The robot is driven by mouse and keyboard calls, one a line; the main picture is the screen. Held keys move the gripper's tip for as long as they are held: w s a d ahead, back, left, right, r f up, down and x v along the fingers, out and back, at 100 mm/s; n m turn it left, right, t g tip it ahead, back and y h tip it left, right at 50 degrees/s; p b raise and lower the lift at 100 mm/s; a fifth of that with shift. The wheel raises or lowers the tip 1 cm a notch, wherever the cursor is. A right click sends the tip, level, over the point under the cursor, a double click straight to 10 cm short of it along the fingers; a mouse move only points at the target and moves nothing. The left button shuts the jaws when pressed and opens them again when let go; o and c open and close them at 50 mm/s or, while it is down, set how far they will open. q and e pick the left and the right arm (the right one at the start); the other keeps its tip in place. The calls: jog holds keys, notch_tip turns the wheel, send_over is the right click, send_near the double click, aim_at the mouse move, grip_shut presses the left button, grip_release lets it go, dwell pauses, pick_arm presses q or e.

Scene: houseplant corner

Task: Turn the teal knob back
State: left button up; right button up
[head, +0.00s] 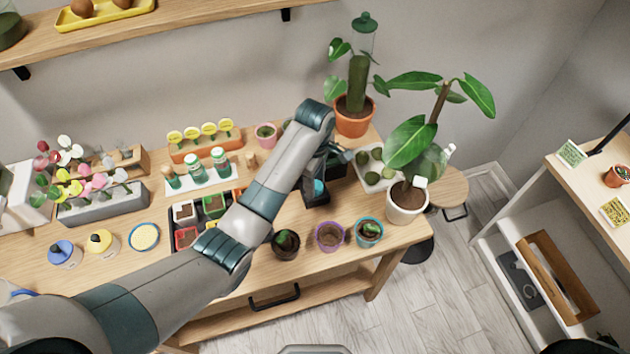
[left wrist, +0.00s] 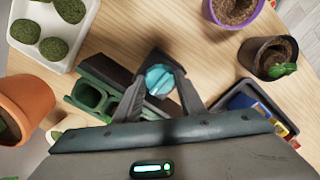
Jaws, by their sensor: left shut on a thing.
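The teal knob (left wrist: 160,79) is round and shows a ridge across its face. It sits between the two fingers of my left gripper (left wrist: 161,70), which is shut on it. In the head view the knob (head: 319,187) shows as a small teal patch below my left gripper (head: 326,172), partly hidden by it. The knob is on a dark box (head: 316,201) on the wooden table. My right gripper is not in view.
A white tray with green balls (head: 364,178) and a large plant in a white pot (head: 405,207) stand to the right. Small pots, one purple-rimmed (head: 330,236), line the front edge. A tray of coloured boxes (head: 184,212) lies left, partly behind my arm.

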pick_arm(q)
jog(key=shift+r, duration=0.1)
jog(key=o, duration=0.8)
